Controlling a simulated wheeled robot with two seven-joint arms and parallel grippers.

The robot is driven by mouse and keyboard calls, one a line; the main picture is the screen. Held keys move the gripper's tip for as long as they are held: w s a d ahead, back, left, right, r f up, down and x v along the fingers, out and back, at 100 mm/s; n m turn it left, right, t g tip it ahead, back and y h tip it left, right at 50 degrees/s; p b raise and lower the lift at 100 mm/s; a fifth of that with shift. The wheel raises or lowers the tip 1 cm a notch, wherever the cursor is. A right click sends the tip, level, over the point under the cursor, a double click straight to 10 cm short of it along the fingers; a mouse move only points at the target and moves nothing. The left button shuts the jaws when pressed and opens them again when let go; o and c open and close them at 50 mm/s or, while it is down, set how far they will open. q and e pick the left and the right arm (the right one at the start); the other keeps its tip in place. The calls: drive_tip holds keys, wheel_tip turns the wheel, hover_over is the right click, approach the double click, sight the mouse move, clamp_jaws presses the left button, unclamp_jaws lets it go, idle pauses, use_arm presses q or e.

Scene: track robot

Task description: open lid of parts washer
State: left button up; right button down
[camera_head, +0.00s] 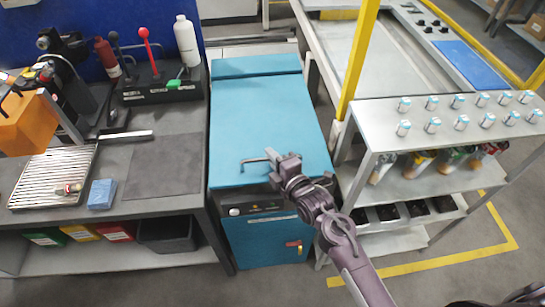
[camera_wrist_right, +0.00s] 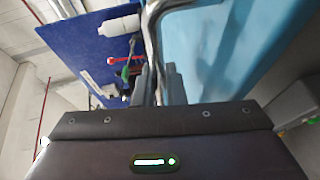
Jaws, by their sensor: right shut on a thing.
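The parts washer is a teal cabinet (camera_head: 262,240) in the middle of the head view. Its teal lid (camera_head: 262,115) lies flat over the top and looks closed. A bent metal bar handle (camera_head: 254,160) sits near the lid's front edge. My right gripper (camera_head: 281,164) is at the right end of this handle and shut on it. In the right wrist view, the fingers (camera_wrist_right: 158,88) close around the metal bar (camera_wrist_right: 152,30), with the teal lid (camera_wrist_right: 215,50) beside it. The gripper hides part of the handle. My left gripper is not in view.
A workbench (camera_head: 165,165) with a white bottle (camera_head: 187,42) and tools stands close on the left. A grey shelf cart (camera_head: 440,115) with several small blue-topped parts stands close on the right. A yellow post (camera_head: 357,60) rises behind the cart.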

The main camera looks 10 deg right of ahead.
drive_tip(key=w+r+m+g+p, duration=0.1)
drive_tip(key=w+r+g+p, duration=0.2)
drive_tip(key=r, duration=0.9)
drive_tip(key=w+r+g+h+p, duration=0.1)
drive_tip(key=w+r+g+p, duration=0.2)
drive_tip(key=w+r+p, duration=0.4)
drive_tip(key=shift+w+r+m+g+p, duration=0.35)
drive_tip(key=shift+r+p, duration=1.05)
drive_tip(key=shift+r, duration=0.95)
